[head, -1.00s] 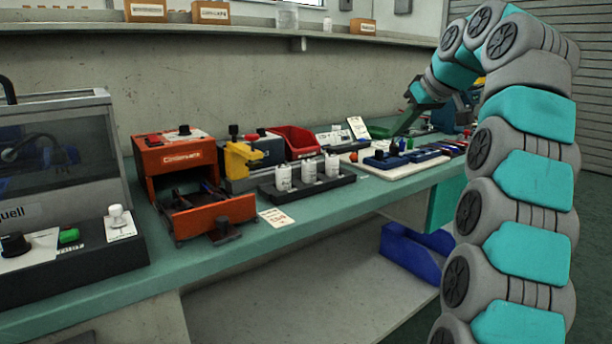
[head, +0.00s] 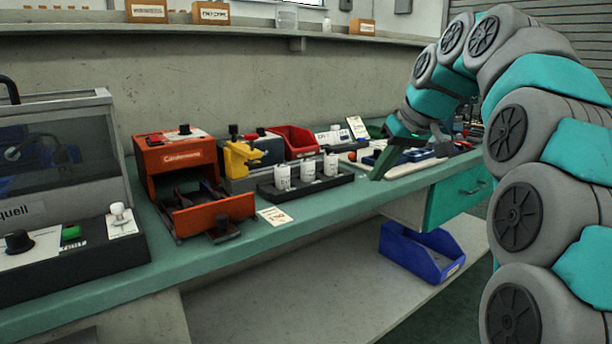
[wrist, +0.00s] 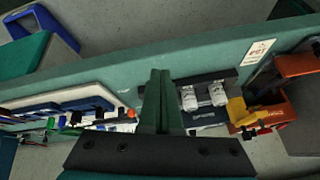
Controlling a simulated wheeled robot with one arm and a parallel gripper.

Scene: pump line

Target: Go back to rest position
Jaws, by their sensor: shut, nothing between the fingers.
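My gripper (head: 380,172) is at the end of my teal and grey arm on the right of the head view. It hangs above the front part of the workbench (head: 335,205), to the right of the black holder with white bottles. In the wrist view my gripper (wrist: 160,75) shows as two dark green fingers side by side, shut with nothing between them. No object is held. The black holder (head: 345,179) with several white bottles (head: 308,170) stands on the bench.
An orange box with an open drawer (head: 215,212), a yellow clamp (head: 240,158) and a red bin (head: 295,140) stand left of my gripper. A pale board (head: 400,170) with blue tools lies behind it. A blue bin (head: 420,255) sits on the lower shelf.

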